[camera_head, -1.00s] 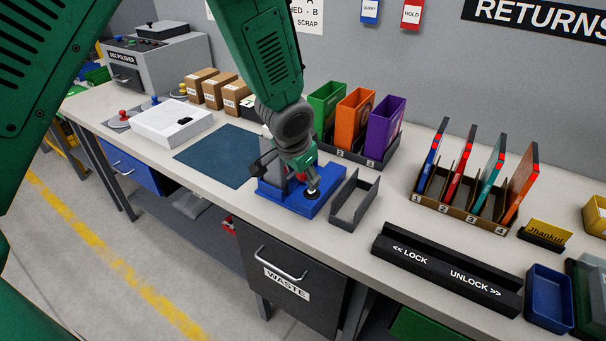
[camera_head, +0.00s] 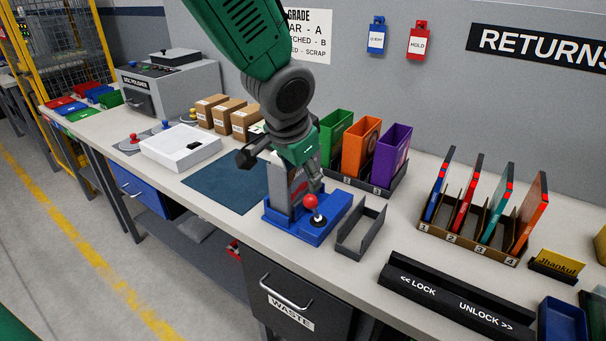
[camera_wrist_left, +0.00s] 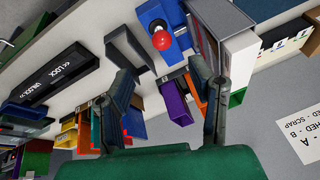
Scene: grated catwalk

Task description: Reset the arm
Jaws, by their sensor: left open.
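My left arm comes in from the top of the head view. Its left gripper (camera_head: 283,172) hangs above the bench by a blue device (camera_head: 330,222) with a red ball-topped lever (camera_head: 310,201). In the left wrist view the left gripper (camera_wrist_left: 163,74) has its two fingers spread, with nothing held between them. There the blue device (camera_wrist_left: 152,15) and the red ball (camera_wrist_left: 162,40) lie beyond the fingertips, apart from them. The gripper partly hides a grey upright part of the device in the head view. My right gripper is not in view.
Right of the device are a grey open tray (camera_head: 361,232), a purple bin (camera_head: 389,154), an orange bin (camera_head: 359,145) and a numbered rack (camera_head: 470,243). A black lock bar (camera_head: 455,290) lies at the front. A white tray (camera_head: 181,150) and blue mat (camera_head: 226,188) lie left.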

